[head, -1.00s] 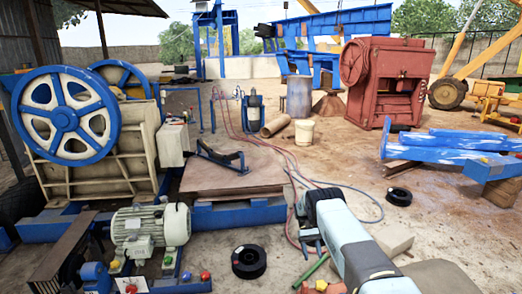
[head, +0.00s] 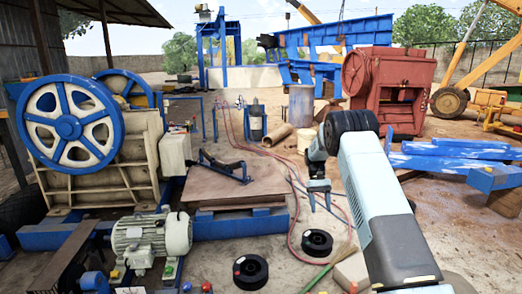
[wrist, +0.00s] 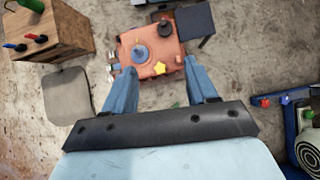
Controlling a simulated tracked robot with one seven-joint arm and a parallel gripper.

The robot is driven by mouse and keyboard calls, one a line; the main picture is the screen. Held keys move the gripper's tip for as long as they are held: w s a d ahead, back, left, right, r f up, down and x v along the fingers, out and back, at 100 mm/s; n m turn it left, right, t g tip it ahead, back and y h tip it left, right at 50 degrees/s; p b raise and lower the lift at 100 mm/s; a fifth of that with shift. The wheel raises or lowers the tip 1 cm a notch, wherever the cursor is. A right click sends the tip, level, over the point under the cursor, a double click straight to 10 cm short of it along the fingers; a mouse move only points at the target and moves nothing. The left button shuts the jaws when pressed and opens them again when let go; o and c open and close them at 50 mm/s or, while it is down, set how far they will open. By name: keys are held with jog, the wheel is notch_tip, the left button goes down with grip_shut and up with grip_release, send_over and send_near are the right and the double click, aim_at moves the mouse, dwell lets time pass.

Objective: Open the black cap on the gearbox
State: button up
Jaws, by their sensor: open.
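In the wrist view, a reddish box-shaped housing (wrist: 172,67), which looks like the gearbox, lies below and ahead of my gripper (wrist: 161,71). A black round knob-like part (wrist: 166,29), likely the black cap, stands near its far edge. A grey-blue round part (wrist: 140,55) and a yellow star-shaped knob (wrist: 160,68) are also on the housing. My gripper's fingers are wide apart and empty, with the housing seen between and beyond them. In the head view, my gripper (head: 320,198) points down above the ground, apart from anything. I cannot make out the housing in the head view.
In the head view, black rings (head: 317,242) (head: 251,272), hoses and a grey motor (head: 150,240) are around; the jaw crusher (head: 95,155) is left.

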jog(key=s+r+t, duration=0.3)
jog(key=s+r, duration=0.6)
jog(key=r, duration=0.6)
jog(key=s+r+t, duration=0.3)
jog(key=s+r, duration=0.6)
jog(key=r, duration=0.5)
jog(key=s+r+t, duration=0.1)
jog(key=s+t, duration=0.2)
jog(key=s, duration=1.1)
jog(key=s+a+r+m+t, duration=0.1)
jog(key=s+r+t, duration=0.1)
jog(key=s, duration=1.3)
jog(key=shift+s+t+y, duration=0.2)
jog(key=shift+t+y, duration=0.2)
jog(key=shift+t, duration=0.4)
jog(key=shift+w+r, duration=0.1)
